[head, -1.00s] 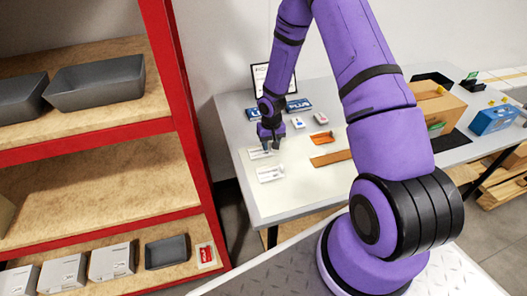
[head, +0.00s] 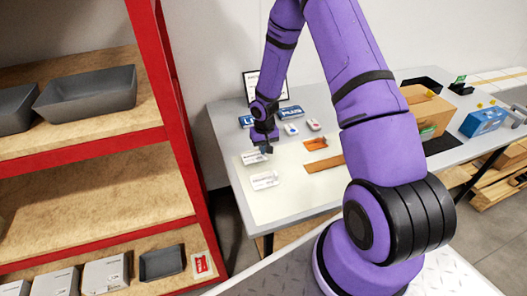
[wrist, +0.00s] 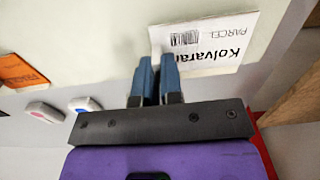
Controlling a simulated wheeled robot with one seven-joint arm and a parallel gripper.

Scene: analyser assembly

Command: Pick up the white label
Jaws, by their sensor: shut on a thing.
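A white label (head: 255,158) with dark print lies at the left part of the table, at my gripper (head: 265,150). In the wrist view the label (wrist: 215,42) shows a barcode, the word "PARCEL" and a larger name that is partly cut off. My gripper's two blue-grey fingers (wrist: 158,68) are close together at the label's near edge, shut on it. Any gap between the label and the table is too small to tell. A second white label (head: 265,180) lies just in front of it in the head view.
An orange card (head: 316,144) and a brown strip (head: 324,162) lie to the right. A cardboard box (head: 428,112) stands further right. A red-framed shelf (head: 165,110) stands left.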

